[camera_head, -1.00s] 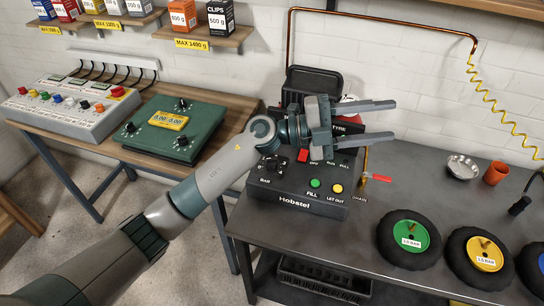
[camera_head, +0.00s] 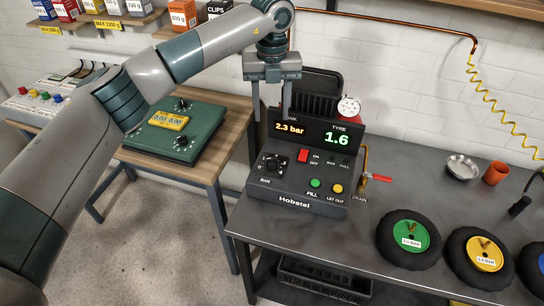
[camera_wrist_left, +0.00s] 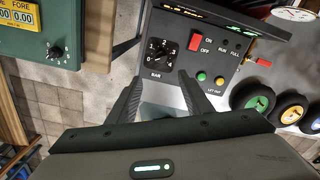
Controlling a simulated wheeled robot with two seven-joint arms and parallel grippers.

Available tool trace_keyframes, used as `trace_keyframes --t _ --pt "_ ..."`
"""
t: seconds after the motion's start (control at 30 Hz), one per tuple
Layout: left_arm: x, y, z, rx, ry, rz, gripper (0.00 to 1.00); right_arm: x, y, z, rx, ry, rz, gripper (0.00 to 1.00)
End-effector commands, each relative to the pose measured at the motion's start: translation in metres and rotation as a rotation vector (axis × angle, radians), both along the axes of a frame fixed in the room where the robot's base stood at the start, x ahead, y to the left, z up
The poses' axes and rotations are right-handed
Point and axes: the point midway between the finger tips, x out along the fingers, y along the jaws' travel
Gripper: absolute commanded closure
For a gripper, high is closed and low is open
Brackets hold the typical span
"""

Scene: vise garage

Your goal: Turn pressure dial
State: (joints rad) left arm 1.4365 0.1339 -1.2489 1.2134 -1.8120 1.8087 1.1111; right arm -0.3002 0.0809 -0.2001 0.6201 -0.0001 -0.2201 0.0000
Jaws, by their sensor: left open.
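The black pressure dial (camera_head: 272,163), marked BAR, sits at the left of the dark Hobstel compressor panel (camera_head: 310,195). It also shows in the left wrist view (camera_wrist_left: 158,54), with a scale from 0 to 4 around it. The display (camera_head: 318,133) reads 2.3 bar for the tank and 1.6 for the tyre. My left gripper (camera_head: 270,112) points down above the dial, open and empty, with its fingers spread wide. In the left wrist view the dial lies beyond and between the fingertips (camera_wrist_left: 158,85), apart from them. My right gripper is not in view.
A red switch (camera_head: 303,155), green FILL button (camera_head: 315,183) and yellow LET OUT button (camera_head: 337,188) sit right of the dial. A round gauge (camera_head: 348,107) stands behind. Several tyres (camera_head: 410,238) lie on the grey bench (camera_head: 375,195). A green box (camera_head: 175,130) stands left.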

Motion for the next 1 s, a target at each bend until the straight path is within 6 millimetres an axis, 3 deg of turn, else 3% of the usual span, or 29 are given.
trace_keyframes --t 0.47,0.67,1.0 --pt "0.0 -0.001 -0.009 -0.005 0.002 -0.003 0.54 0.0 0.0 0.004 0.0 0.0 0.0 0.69" --pt "-0.001 -0.001 -0.031 -0.005 0.005 -0.004 0.54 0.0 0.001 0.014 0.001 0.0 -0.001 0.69" --pt "-0.002 -0.001 -0.09 -0.005 0.006 -0.003 0.54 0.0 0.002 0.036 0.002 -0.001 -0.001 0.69"
